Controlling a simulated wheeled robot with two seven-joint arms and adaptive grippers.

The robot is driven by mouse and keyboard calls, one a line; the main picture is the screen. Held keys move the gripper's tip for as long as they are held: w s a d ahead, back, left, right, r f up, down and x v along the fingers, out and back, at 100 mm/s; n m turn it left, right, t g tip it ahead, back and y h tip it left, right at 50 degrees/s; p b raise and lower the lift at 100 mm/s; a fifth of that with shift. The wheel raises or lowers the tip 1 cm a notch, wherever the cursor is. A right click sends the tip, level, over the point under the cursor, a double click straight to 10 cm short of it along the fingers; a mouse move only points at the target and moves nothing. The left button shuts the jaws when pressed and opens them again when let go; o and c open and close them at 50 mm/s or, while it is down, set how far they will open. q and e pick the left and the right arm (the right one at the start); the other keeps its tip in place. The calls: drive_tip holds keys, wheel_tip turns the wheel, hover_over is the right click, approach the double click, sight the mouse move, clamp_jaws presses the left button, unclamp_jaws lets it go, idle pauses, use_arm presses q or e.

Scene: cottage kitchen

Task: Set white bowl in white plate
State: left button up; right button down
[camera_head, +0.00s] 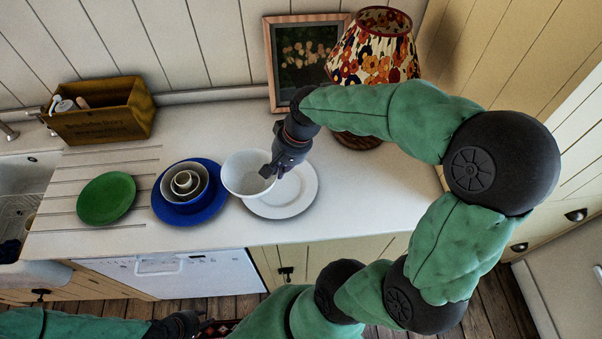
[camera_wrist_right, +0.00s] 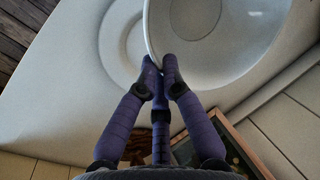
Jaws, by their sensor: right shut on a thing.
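The white bowl (camera_head: 246,174) is gripped at its right rim by my right gripper (camera_head: 272,172). It is held tilted over the left part of the white plate (camera_head: 293,203), which lies flat on the counter. In the right wrist view the gripper's fingers (camera_wrist_right: 161,75) are closed on the rim of the bowl (camera_wrist_right: 225,30), with the plate (camera_wrist_right: 112,55) beneath and to the left. Whether the bowl touches the plate I cannot tell. My left gripper (camera_head: 185,325) is low at the bottom edge, below the counter, and its fingers are not clear.
A blue plate with stacked bowls (camera_head: 184,215) is close to the left of the white bowl. A green plate (camera_head: 105,198) lies further left, near a wooden box (camera_head: 110,113) and the sink (camera_head: 22,205). A patterned lamp (camera_head: 374,50) and a framed picture (camera_head: 290,60) stand behind.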

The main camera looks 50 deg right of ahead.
drive_tip(key=shift+w+d+f+b, duration=0.1)
drive_tip(key=shift+d+f+b, duration=0.4)
drive_tip(key=shift+d+f, duration=1.1)
drive_tip(key=shift+s+d+f+b, duration=0.1)
drive_tip(key=shift+d+f+b, duration=0.4)
drive_tip(key=shift+d+f, duration=1.15)
drive_tip(key=shift+w+d+f+b, duration=0.1)
drive_tip(key=shift+d+f+b, duration=0.4)
drive_tip(key=shift+d+f, duration=1.1)
drive_tip(key=shift+a+f, duration=0.45)
drive_tip(key=shift+f, duration=0.3)
drive_tip(key=c, duration=1.4)
unclamp_jaws()
drive_tip(key=shift+r, duration=0.1)
